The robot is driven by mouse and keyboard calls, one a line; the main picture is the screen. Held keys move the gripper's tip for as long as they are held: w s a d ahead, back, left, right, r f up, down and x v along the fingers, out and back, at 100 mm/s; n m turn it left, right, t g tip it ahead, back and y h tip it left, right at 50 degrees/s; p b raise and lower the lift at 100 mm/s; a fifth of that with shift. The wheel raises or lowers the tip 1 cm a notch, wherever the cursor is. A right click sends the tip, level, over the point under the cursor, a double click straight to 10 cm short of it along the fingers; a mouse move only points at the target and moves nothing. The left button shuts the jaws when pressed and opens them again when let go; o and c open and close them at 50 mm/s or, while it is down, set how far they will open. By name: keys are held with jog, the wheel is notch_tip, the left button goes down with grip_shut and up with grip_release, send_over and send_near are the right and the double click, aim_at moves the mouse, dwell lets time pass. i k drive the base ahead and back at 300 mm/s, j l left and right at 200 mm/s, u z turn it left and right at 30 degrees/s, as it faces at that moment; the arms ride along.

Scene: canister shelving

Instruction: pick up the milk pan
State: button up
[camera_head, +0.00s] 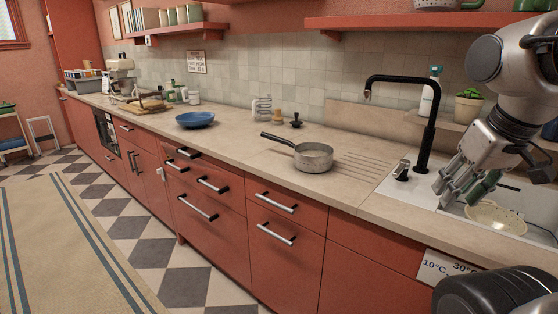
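The milk pan (313,158) is a small grey speckled pan with a black handle (278,139) pointing to the back left. It stands upright on the beige countertop (235,130), left of the sink. My gripper (456,196) hangs over the sink at the right, pointing down and to the left, well apart from the pan. Its fingers look spread, with no pan between them.
A black tap (428,130) rises between the pan and my gripper. A patterned bowl (496,217) sits in the white sink. A blue bowl (195,120) stands left of the pan. A dark stopper-like item (296,121) is behind it. A red shelf (430,20) hangs above.

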aim_at(309, 157)
jog(key=j+z, duration=0.1)
jog(key=z, duration=0.25)
jog(key=j+z, duration=0.1)
jog(key=z, duration=0.25)
jog(key=j+z, duration=0.1)
jog(key=z, duration=0.2)
jog(key=j+z, duration=0.3)
jog(key=k+j+z, duration=0.25)
jog(key=j, duration=0.25)
jog(key=j+z, duration=0.3)
jog(key=j, duration=0.15)
jog(key=k+j, duration=0.1)
jog(key=j, duration=0.35)
jog(key=k+j, duration=0.1)
jog(key=j, duration=0.3)
jog(key=k+j+z, duration=0.1)
jog(key=j, duration=0.35)
jog(key=i+j, duration=0.15)
